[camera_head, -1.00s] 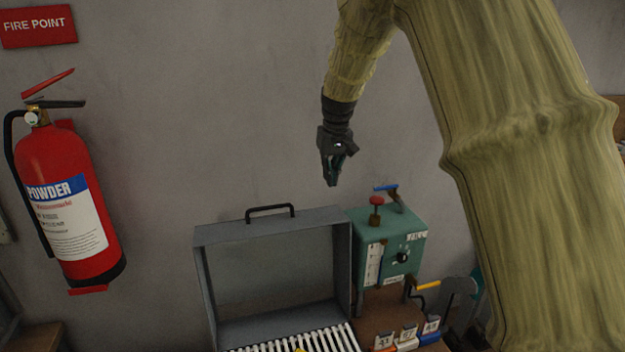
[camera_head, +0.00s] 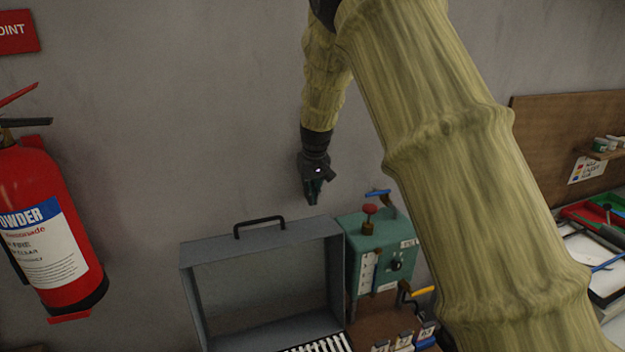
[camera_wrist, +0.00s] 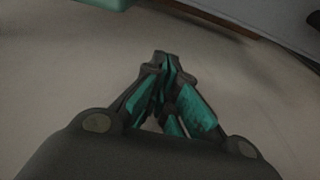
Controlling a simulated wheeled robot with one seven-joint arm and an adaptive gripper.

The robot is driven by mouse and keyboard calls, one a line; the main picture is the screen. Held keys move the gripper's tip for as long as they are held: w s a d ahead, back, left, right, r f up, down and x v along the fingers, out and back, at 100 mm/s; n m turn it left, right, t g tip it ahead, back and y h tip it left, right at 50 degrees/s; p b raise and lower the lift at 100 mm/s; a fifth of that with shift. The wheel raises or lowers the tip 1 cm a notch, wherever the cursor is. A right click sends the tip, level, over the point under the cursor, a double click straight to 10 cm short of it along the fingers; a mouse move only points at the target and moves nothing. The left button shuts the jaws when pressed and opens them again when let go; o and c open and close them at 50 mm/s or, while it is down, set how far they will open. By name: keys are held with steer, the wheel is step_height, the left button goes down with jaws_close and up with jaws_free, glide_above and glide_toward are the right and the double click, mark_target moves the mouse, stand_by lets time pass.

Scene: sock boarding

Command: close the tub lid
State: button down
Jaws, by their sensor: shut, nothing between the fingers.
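The tub lid (camera_head: 216,250) is a grey box-shaped cover with a black handle (camera_head: 259,227) on its top edge. It stands raised at the back of the tub, its hollow side facing the camera. White slats (camera_head: 322,344) show below it at the bottom edge of the head view; the rest of the tub is cut off. My gripper (camera_head: 312,199) is shut and empty, pointing down above the lid's upper right corner, apart from it.
A teal control box (camera_head: 378,250) with a red knob (camera_head: 369,210) and blue lever stands right of the lid. A fire extinguisher (camera_head: 45,240) hangs at left. Numbered tags (camera_head: 403,342) sit at the front. Cluttered trays (camera_head: 598,235) are at far right.

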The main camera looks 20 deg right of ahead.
steer(key=s+p, duration=0.1)
steer(key=s, duration=0.1)
steer(key=s+f+p, duration=0.1)
steer(key=s+p, duration=0.1)
steer(key=shift+f, duration=0.1)
stand_by(0.4)
steer(key=shift+s, duration=0.1)
steer(key=shift+s+b, duration=0.1)
steer(key=shift+b, duration=0.2)
